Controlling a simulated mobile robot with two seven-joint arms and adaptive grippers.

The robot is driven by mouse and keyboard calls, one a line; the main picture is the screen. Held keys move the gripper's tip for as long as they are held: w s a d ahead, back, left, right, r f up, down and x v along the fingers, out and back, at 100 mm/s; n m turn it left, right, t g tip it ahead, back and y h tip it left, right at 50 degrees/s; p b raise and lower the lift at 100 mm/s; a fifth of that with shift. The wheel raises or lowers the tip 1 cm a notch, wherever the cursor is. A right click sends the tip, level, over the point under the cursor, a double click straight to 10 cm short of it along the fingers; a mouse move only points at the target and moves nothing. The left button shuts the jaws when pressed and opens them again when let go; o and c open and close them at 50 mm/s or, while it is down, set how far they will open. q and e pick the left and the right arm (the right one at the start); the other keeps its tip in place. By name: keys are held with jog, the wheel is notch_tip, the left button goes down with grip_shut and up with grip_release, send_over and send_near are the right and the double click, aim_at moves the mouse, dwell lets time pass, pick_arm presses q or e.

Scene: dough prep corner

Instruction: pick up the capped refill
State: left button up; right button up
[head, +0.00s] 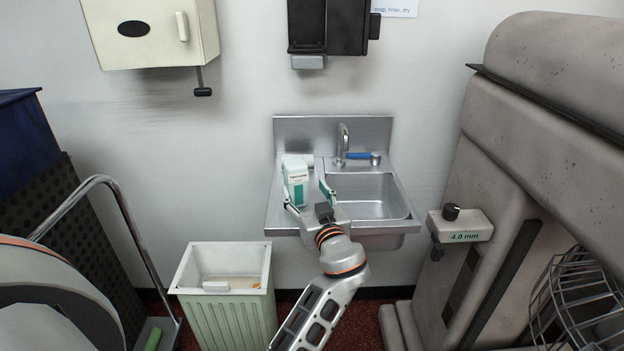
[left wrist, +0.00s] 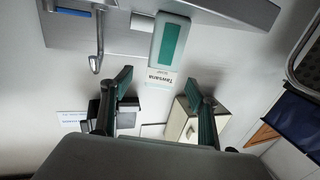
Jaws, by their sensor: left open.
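A white refill pack (head: 296,178) with a teal band and printed lettering stands on the left deck of the steel sink (head: 274,212). It also shows in the left wrist view (left wrist: 168,42), beyond my fingertips and roughly in line with the gap between them. I cannot clearly make out a cap. My left gripper (head: 308,191) is open and empty at the front of the sink, close to the pack. In the left wrist view its two teal-padded fingers (left wrist: 162,86) are spread wide. My right gripper does not show.
The faucet (head: 343,142) with a blue lever rises right of the pack, behind the basin. A pale green bin (head: 228,318) stands left of the sink, holding a small white item (head: 230,287). A grey machine (head: 470,180) stands at right. Dispensers hang on the wall above.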

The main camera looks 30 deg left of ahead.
aim_at(298, 177)
pick_arm(q)
jog(key=shift+w+a+r, duration=0.3)
jog(key=shift+a, duration=0.05)
jog(key=shift+a+r, duration=0.2)
jog(key=shift+a, duration=0.05)
jog(key=shift+w+a+r+p, duration=0.1)
jog(key=shift+a+p, duration=0.2)
jog(key=shift+p, duration=0.05)
jog(key=p+x, duration=0.1)
jog(key=x, duration=0.3)
jog(key=shift+w+a+p, duration=0.1)
jog(key=shift+w+p, duration=0.05)
jog(key=shift+p, duration=0.15)
jog(key=shift+w+a+f, duration=0.25)
jog(key=shift+w+a, duration=0.05)
jog(key=shift+w, duration=0.05)
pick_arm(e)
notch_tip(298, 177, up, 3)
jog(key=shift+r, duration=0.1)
pick_arm(q)
jog(key=c, duration=1.6)
